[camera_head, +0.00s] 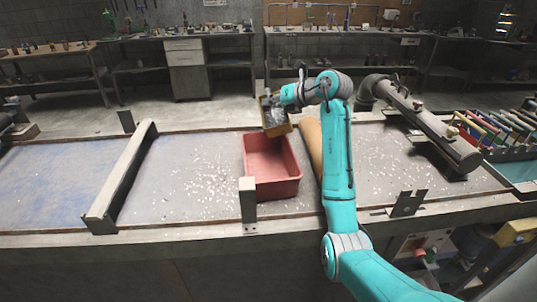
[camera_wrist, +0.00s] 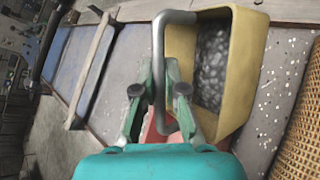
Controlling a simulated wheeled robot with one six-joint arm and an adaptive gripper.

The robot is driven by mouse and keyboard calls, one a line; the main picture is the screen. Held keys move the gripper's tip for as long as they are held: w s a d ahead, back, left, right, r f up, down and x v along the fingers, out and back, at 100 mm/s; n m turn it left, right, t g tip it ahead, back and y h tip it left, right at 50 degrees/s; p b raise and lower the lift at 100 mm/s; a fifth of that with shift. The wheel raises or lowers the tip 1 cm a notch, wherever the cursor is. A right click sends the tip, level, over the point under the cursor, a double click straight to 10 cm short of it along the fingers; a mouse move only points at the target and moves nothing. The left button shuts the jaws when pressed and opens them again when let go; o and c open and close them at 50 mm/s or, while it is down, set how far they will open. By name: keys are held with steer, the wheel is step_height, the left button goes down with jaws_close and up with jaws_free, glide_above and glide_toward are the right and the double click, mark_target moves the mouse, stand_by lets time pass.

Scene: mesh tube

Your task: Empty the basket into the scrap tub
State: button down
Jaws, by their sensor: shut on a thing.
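The basket (camera_head: 276,121) is a small yellow-tan box with a grey bar handle. In the wrist view the basket (camera_wrist: 233,112) shows its open mouth, with grey lumps inside. My gripper (camera_wrist: 159,88) is shut on the handle; in the head view my gripper (camera_head: 284,97) holds the basket at the far end of the tub. The scrap tub (camera_head: 270,186) is a red open box on the bench, its visible inside looking bare. A bit of red (camera_wrist: 160,128) shows behind my fingers. The basket looks tilted; its exact height above the tub is hard to tell.
A tan mesh tube (camera_head: 311,147) lies right of the tub, partly behind my arm; it also shows in the wrist view (camera_wrist: 303,138). A grey pipe (camera_head: 430,127) lies farther right. A raised bar (camera_head: 122,180) crosses the bench at left. White flecks litter the bench.

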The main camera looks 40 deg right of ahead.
steer(key=shift+s+a+r, duration=0.1)
steer(key=shift+s+a, duration=0.05)
steer(key=shift+a, duration=0.2)
steer(key=shift+s+a+r+n+t+h, duration=0.2)
steer(key=shift+a+r+n+t+h, duration=0.1)
steer(key=shift+a+n+t+h, duration=0.25)
steer(key=shift+f+n+h, duration=0.2)
steer(key=shift+n+h, duration=0.05)
steer(key=shift+n, duration=0.1)
steer(key=shift+s+a+f+n+t+h, duration=0.1)
steer(key=shift+f+n+t+h, duration=0.2)
steer(key=shift+n, duration=0.1)
steer(key=shift+s+a+r+n+t, duration=0.15)
steer(key=shift+a+r+n+t, duration=0.15)
steer(key=shift+n, duration=0.2)
steer(key=shift+s+a+f+n+t+h, duration=0.2)
steer(key=shift+a+f+n+t+h, duration=0.1)
steer(key=shift+f+n+t+h, duration=0.25)
steer(key=shift+s+a+f+n+h, duration=0.25)
steer(key=shift+a+f+n, duration=0.1)
steer(key=shift+a+f, duration=0.1)
steer(key=shift+s+a+f+n+t, duration=0.1)
steer(key=shift+a+f+n+t, duration=0.15)
steer(key=shift+a+n+t, duration=0.1)
